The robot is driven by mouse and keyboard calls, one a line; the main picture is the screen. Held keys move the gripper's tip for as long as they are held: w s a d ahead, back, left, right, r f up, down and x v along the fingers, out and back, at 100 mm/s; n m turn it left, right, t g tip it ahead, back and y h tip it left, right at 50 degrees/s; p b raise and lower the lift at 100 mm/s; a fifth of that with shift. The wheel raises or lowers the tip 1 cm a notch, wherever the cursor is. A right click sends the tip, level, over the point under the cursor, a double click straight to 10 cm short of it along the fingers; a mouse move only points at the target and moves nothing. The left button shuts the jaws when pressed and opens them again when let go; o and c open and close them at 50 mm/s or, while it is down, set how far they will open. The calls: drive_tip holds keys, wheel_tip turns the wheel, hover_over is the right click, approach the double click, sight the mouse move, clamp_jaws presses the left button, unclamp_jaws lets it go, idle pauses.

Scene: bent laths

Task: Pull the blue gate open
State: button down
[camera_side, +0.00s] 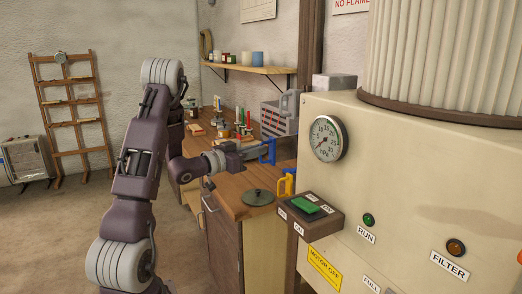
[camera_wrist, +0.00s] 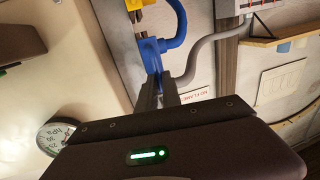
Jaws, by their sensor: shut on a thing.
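The blue gate (camera_side: 267,151) stands at the right end of the wooden bench in the side view, beside the cream machine. In the wrist view its blue loop-shaped handle and body (camera_wrist: 151,55) show at the top middle. My gripper (camera_side: 261,153) reaches in from the left and is shut on the blue gate. In the wrist view the fingertips (camera_wrist: 158,80) meet at the lower part of the blue piece. The exact contact is small and partly hidden by the fingers.
A yellow gate (camera_side: 287,182) stands just in front of the blue one. A dark round lid (camera_side: 258,197) lies on the bench edge. The cream machine (camera_side: 420,170) with its gauge (camera_side: 328,138) is close on the right. A grey pipe (camera_wrist: 207,45) runs beside the blue piece.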

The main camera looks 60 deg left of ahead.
drive_tip(key=c, duration=1.5)
unclamp_jaws()
drive_tip(key=shift+c, duration=0.2)
drive_tip(key=s+d, duration=0.1)
drive_tip(key=s, duration=0.6)
drive_tip(key=shift+d, duration=0.2)
drive_tip(key=shift+w, duration=0.1)
drive_tip(key=w+d+r+g+y, duration=0.1)
drive_tip(key=d+r+g, duration=0.15)
drive_tip(key=d, duration=0.35)
drive_tip(key=w+d+r+g+y, duration=0.1)
drive_tip(key=w+d+r+g, duration=0.1)
drive_tip(key=d+g, duration=0.25)
drive_tip(key=s+d+f+m+g+h, duration=0.2)
drive_tip(key=s+d+g+h, duration=0.3)
drive_tip(key=s+d, duration=1.5)
drive_tip(key=shift+d+f, duration=0.6)
drive_tip(key=shift+d, duration=0.1)
